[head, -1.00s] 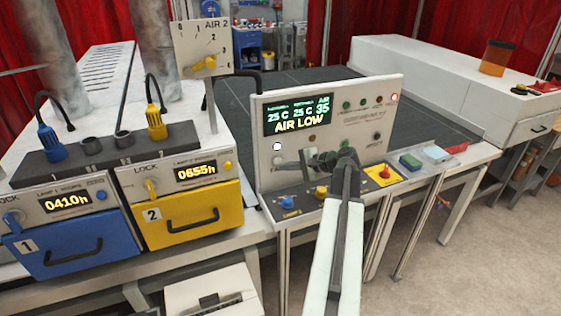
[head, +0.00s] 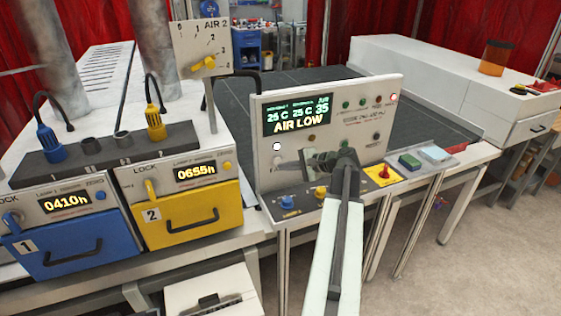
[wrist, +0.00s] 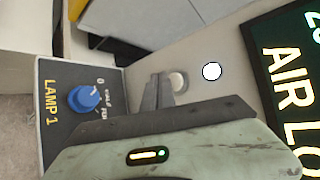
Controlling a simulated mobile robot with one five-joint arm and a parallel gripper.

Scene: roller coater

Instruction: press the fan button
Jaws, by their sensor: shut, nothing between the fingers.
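The control panel (head: 350,152) stands upright in the middle of the head view, its display (head: 297,115) reading AIR LOW. The pale round fan button (head: 277,161) is at its lower left, under a lit white lamp (head: 276,146); the label beside it is partly legible. My gripper (head: 307,162) is shut and empty, in front of the panel, just right of the button. In the wrist view my fingertips (wrist: 159,78) appear right beside the pale button (wrist: 178,82), with the white lamp (wrist: 212,71) farther right. I cannot tell whether the fingers touch the button.
A blue LAMP 1 knob (head: 287,202), a yellow knob (head: 321,192) and a red switch (head: 384,172) sit on the ledge below the panel. Blue (head: 75,243) and yellow (head: 185,216) lamp drawers stand at left. A conveyor belt (head: 420,125) runs behind.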

